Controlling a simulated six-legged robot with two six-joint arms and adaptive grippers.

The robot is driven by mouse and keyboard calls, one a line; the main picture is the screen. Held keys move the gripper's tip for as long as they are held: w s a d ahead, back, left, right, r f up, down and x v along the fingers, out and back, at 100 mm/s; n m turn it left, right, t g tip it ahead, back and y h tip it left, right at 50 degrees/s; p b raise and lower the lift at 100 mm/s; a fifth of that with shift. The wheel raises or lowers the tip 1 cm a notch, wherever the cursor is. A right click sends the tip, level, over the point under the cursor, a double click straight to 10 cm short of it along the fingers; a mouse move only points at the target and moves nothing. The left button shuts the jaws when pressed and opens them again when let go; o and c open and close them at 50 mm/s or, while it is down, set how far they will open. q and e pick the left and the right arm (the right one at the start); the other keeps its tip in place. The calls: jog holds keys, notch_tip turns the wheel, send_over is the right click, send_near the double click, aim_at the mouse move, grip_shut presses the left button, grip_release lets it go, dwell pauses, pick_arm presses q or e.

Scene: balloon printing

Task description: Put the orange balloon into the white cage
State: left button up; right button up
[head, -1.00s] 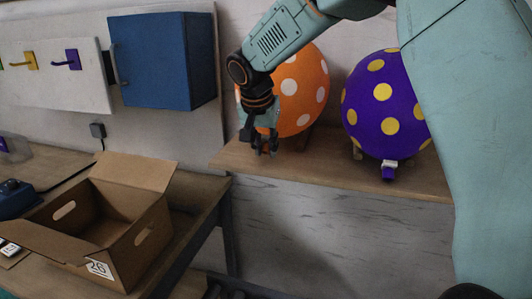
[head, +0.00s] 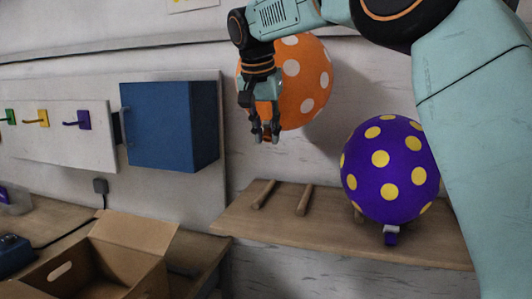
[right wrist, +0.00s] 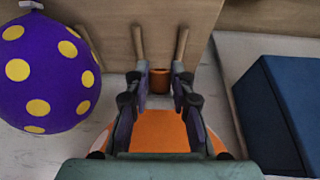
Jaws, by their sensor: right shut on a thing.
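The orange balloon (head: 308,88) with white dots is up off the wooden shelf, behind my right gripper in the head view. My right gripper (head: 265,136) points down and is shut on the balloon's neck. In the right wrist view, the orange neck end shows between the fingertips (right wrist: 159,84), and part of the orange body (right wrist: 155,130) shows between the finger links. The gripper hides part of the balloon's left side. I see no white cage in these views. My left gripper is not in view.
A purple balloon (head: 385,170) with yellow dots rests on the wooden shelf (head: 325,225). Two bare wooden pegs (head: 304,199) stand left of it. A blue wall cabinet (head: 165,125) is at left. An open cardboard box (head: 130,235) sits at lower left.

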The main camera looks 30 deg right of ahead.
notch_tip(320, 180, up, 4)
jog(key=shift+w+d+r+p, duration=0.1)
jog(key=shift+p, duration=0.35)
jog(key=shift+a+r, duration=0.2)
jog(key=shift+r, duration=0.6)
jog(key=shift+d+r+p, duration=0.15)
jog(key=shift+r+p, duration=0.6)
jog(key=shift+p, duration=0.25)
notch_tip(320, 180, up, 4)
jog(key=p, duration=0.4)
jog(key=shift+f, duration=0.2)
jog(key=shift+f, duration=0.1)
